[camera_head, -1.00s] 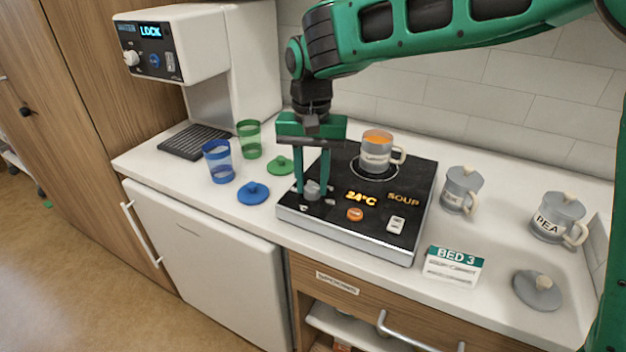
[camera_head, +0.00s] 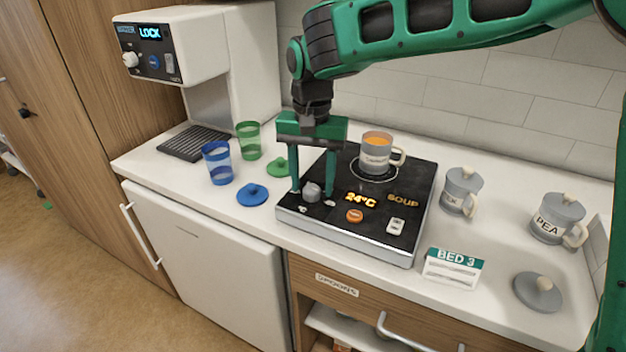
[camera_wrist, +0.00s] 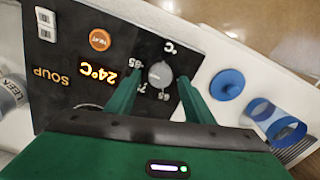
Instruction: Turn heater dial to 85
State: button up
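The heater (camera_head: 330,220) is a black-topped hot plate with a grey dial (camera_head: 311,191) at its front left corner. Its orange display (camera_head: 361,200) reads 24°C. In the wrist view the dial (camera_wrist: 160,75) has 65, 75 and 85 printed around it; I cannot tell which number it points to. My gripper (camera_head: 313,195) points down with its two green fingers apart, one on each side of the dial. In the wrist view there are gaps between the fingers and the dial.
A mug with orange contents (camera_head: 375,155) stands on the heater's ring. An orange button (camera_head: 355,216) and white switch (camera_head: 396,226) sit right of the dial. A blue lid (camera_head: 252,194), blue cup (camera_head: 218,162) and green cup (camera_head: 249,141) are left. A BED 3 card (camera_head: 453,268) stands right.

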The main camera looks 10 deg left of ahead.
aim_at(312, 187)
notch_tip(312, 187, up, 11)
dwell(0.6)
jog(key=shift+f, duration=0.15)
